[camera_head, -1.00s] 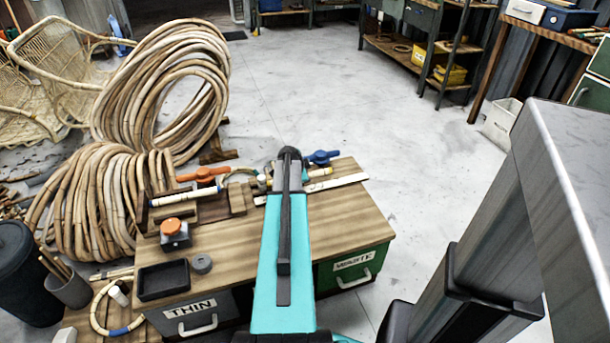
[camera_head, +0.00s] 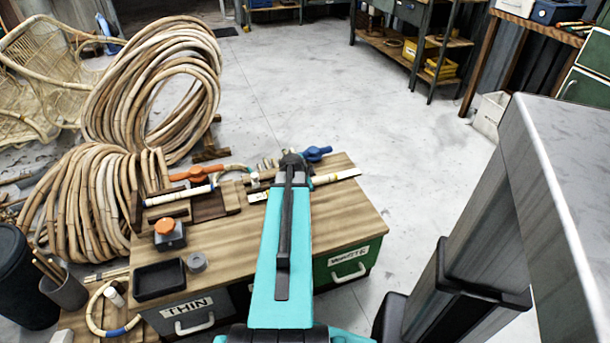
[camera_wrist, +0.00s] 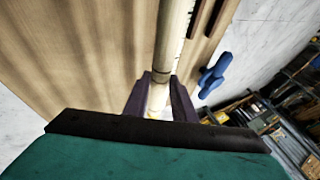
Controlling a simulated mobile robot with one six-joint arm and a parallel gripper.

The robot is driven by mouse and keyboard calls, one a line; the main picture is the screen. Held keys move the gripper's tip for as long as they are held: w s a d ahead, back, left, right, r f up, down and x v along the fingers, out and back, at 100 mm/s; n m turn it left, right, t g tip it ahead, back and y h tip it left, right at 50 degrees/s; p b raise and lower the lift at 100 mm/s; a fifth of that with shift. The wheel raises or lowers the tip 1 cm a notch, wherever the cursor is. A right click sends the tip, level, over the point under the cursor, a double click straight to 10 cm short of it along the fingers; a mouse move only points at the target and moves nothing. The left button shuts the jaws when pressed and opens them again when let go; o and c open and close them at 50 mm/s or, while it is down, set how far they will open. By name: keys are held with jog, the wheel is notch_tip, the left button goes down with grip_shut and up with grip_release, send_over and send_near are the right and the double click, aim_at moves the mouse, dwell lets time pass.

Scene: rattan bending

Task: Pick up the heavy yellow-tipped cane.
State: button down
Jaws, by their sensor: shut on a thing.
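My gripper (camera_wrist: 160,98) is shut on a pale cane (camera_wrist: 173,40) in the wrist view. The cane runs up the picture from between the dark fingers, with a dark joint ring above them. Its near end, between the fingers, looks whitish with a little yellow. In the head view my teal arm hides most of the grip, at the far side of the wooden bench top (camera_head: 345,215). I cannot tell whether the cane is clear of the bench.

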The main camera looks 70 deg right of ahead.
jog(key=s+a+r+n+g+y+p, duration=0.1)
jog(key=s+a+r+g+y+p, duration=0.1)
jog(key=s+a, duration=0.5)
jog(key=shift+s+a+g+y+p, duration=0.15)
jog(key=shift+a+g+y+p, duration=0.55)
jog(key=shift+a+y+p, duration=0.5)
jog(key=shift+d, duration=0.2)
dwell(0.6)
